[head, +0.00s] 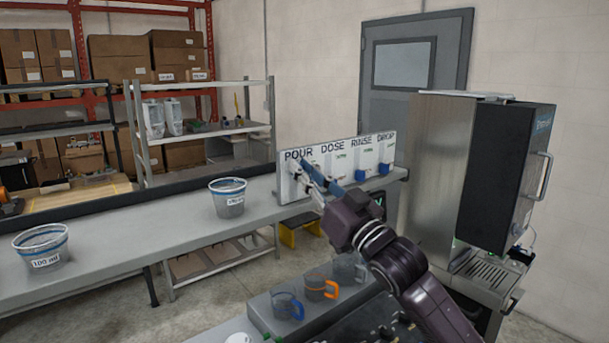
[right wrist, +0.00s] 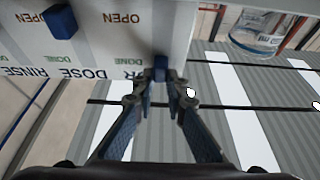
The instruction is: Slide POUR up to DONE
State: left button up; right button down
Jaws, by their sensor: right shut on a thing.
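The white panel (head: 313,170) stands on the bench shelf, with columns headed POUR, DOSE, RINSE and DROP. My right gripper (head: 306,172) reaches the POUR column at its left end and hides most of it in the head view. In the right wrist view the gripper (right wrist: 160,82) is shut on the blue POUR knob (right wrist: 161,65). That knob is about level with the green DONE word (right wrist: 127,62) and away from the OPEN word (right wrist: 128,18). The DOSE knob (right wrist: 58,21) is level with OPEN. My left gripper is not in view.
Two clear measuring cups stand on the grey bench, one nearer the panel (head: 229,197) and one at far left (head: 41,247). A tall coffee machine (head: 500,180) stands to the right. Jugs, one with an orange handle (head: 320,286), stand on the lower counter.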

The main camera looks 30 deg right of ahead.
jog(key=shift+r, duration=0.3)
jog(key=c, duration=2.4)
grip_release()
jog(key=shift+s, duration=0.1)
jog(key=o, duration=0.5)
jog(key=shift+c, duration=0.2)
jog(key=shift+f, duration=0.1)
jog(key=v, duration=1.1)
jog(key=shift+s+f, duration=0.15)
jog(key=shift+s, duration=0.2)
jog(key=shift+d, duration=0.1)
